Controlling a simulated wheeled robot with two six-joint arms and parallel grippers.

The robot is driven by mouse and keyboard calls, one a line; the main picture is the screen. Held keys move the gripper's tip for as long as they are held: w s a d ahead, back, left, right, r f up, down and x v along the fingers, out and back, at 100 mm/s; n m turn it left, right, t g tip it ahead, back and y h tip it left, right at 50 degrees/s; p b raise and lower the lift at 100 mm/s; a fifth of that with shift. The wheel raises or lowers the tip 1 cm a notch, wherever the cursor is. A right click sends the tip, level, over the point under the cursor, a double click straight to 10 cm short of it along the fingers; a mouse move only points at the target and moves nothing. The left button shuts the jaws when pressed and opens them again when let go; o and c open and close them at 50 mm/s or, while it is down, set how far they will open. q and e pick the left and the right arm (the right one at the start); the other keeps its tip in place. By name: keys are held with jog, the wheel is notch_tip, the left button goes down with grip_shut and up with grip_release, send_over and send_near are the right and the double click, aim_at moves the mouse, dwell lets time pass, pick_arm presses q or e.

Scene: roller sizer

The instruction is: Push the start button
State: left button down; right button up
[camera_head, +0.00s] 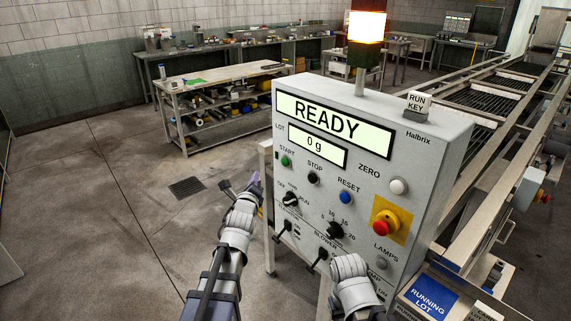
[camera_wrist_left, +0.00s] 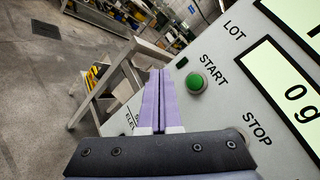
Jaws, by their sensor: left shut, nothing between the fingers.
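The green start button (camera_head: 285,161) is at the left of the grey control panel (camera_head: 385,158), under the word START. In the left wrist view the start button (camera_wrist_left: 195,82) is a round green cap in a grey ring, right of my fingertips. My left gripper (camera_head: 256,181) is just left of the panel and a little lower than the button. Its lilac fingers (camera_wrist_left: 160,74) are together, with nothing between them. They are apart from the button. A part of my right arm shows low in front of the panel, but its fingers cannot be seen.
The black stop button (camera_head: 313,178), blue reset button (camera_head: 346,197) and red emergency knob (camera_head: 385,222) are on the same panel face. The display (camera_head: 319,118) reads READY. A lit amber lamp (camera_head: 367,27) stands on top. Open floor lies left of the panel.

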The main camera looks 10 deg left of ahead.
pick_arm(q)
jog(key=w+d, duration=0.5)
jog(key=w, duration=0.2)
jog(key=shift+d, duration=0.2)
dwell(0.5)
jog(key=shift+w+d, duration=0.1)
dwell(1.9)
jog(key=shift+w+d, duration=0.2)
jog(key=shift+w, duration=0.05)
jog(key=shift+w+d, duration=0.3)
jog(key=shift+w, duration=0.05)
dwell(1.2)
jog(key=shift+s+a, duration=0.6)
jog(key=shift+s, duration=0.1)
jog(key=shift+s+a, duration=0.8)
jog(key=shift+s, duration=0.2)
jog(key=shift+s+a, duration=0.75)
jog(key=shift+s, duration=0.25)
